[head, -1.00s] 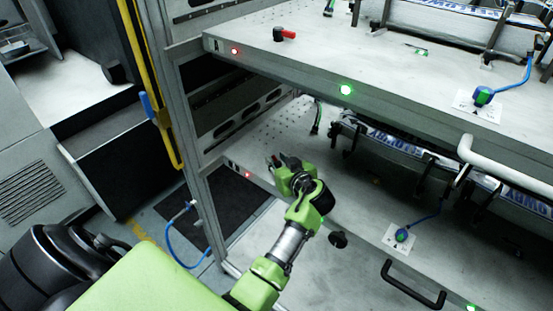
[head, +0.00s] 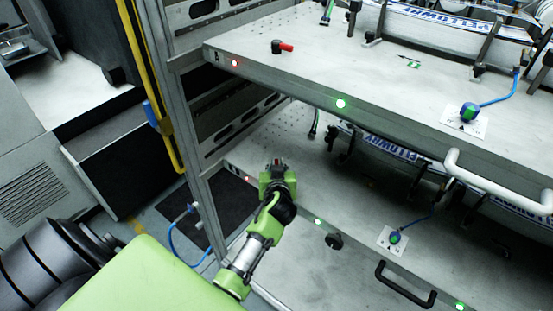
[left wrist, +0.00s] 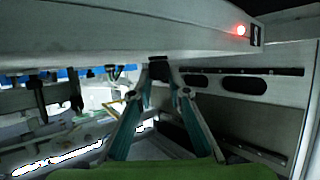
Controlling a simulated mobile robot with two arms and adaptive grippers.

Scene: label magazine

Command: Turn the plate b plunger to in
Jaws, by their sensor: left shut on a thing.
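The lower plate (head: 370,215), which I take to be plate b, is a pale shelf plate with a red light (head: 248,179) at its left front corner. My left gripper (head: 277,166) is over that corner. It is shut on the plunger, of which only a small reddish bit (head: 277,161) shows at the fingertips in the head view. In the left wrist view the two fingers (left wrist: 165,92) close around a dark piece (left wrist: 159,69), the plunger's knob. Its turn position is mostly hidden. My right gripper is not in view.
The upper plate (head: 330,75) hangs over the lower one and carries a similar red-and-black plunger (head: 283,47). The rack post (head: 196,150) stands left of my gripper. A black handle (head: 405,285) and a black knob (head: 334,241) are on the lower plate's front.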

